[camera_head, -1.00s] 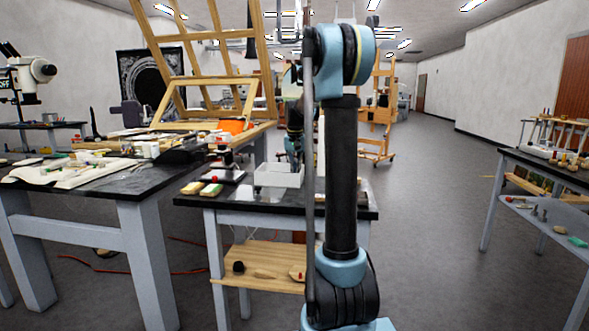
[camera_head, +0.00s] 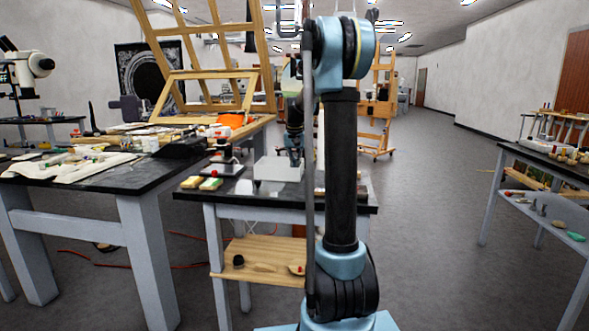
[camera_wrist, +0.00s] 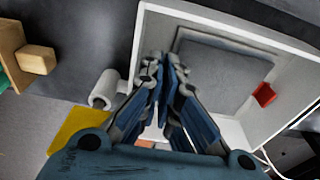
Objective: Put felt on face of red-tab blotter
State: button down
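My gripper (camera_wrist: 168,78) points down over the near edge of a white open tray (camera_wrist: 290,45) in the wrist view. A flat grey slab (camera_wrist: 215,75) lies inside the tray, with a small red tab (camera_wrist: 264,94) at its right side; it looks like the red-tab blotter. My fingers are close together, and I cannot tell whether anything thin is between them. In the head view, my gripper (camera_head: 295,152) is at the white tray (camera_head: 278,169) on the middle table. I cannot make out the felt clearly.
A white roll (camera_wrist: 104,90) and a flat yellow piece (camera_wrist: 76,128) lie beside the tray. Blocks with yellow (camera_head: 190,182) and green (camera_head: 210,184) tops lie on the table's left side. A crowded table (camera_head: 130,180) stands at left, and open floor (camera_head: 430,220) at right.

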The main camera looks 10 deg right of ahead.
jog(key=shift+f, duration=0.25)
dwell(0.3)
jog(key=c, duration=1.7)
grip_release()
jog(key=shift+d, duration=0.1)
